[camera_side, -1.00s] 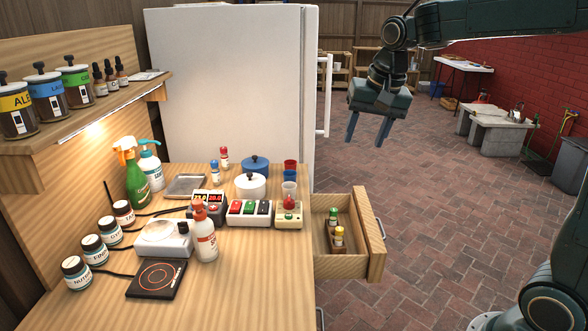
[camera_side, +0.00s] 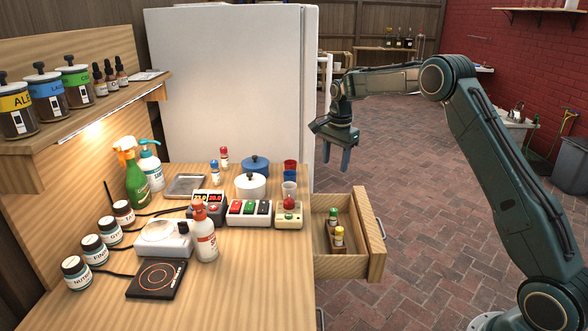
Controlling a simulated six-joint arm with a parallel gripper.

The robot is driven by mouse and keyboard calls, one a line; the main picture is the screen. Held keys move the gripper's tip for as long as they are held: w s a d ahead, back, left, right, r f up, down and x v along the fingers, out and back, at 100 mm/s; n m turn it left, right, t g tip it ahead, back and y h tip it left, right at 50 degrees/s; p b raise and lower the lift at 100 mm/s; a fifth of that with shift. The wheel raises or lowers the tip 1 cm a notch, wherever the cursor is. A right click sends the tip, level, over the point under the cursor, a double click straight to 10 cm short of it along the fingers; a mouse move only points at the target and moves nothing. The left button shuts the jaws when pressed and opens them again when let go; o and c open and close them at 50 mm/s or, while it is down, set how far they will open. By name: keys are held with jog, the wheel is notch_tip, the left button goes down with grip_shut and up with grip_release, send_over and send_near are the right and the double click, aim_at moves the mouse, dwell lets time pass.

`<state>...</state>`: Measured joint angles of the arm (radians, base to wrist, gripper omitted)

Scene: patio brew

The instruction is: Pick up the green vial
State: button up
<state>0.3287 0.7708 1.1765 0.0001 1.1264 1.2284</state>
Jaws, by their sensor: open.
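The green vial (camera_side: 333,215) has a green cap and stands upright in the open drawer (camera_side: 371,217) at the right side of the workbench. A yellow-capped vial (camera_side: 339,236) stands just in front of it in the same drawer. My gripper (camera_side: 336,160) is open and empty. It points down and hangs above the far end of the drawer, apart from the vials. The lower parts of both vials are hard to make out at this size.
A white fridge (camera_side: 225,85) stands behind. The brick floor right of the drawer is clear.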

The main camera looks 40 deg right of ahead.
aim_at(334, 209)
jog(key=shift+w+d+f+m+g, duration=0.15)
jog(key=shift+w+d+f+m, duration=0.4)
jog(key=shift+f, duration=2.3)
jog(key=shift+w+d+f+m+g, duration=0.15)
jog(key=shift+d+f+m, duration=0.45)
jog(key=shift+f, duration=2.2)
jog(key=shift+w+d+f+m+g, duration=0.2)
jog(key=shift+d+f, duration=0.7)
jog(key=shift+f, duration=1.95)
jog(key=shift+w, duration=0.15)
jog(key=shift+w+f, duration=0.15)
jog(key=shift+f, duration=2.45)
jog(key=c, duration=1.1)
jog(key=shift+r, duration=0.1)
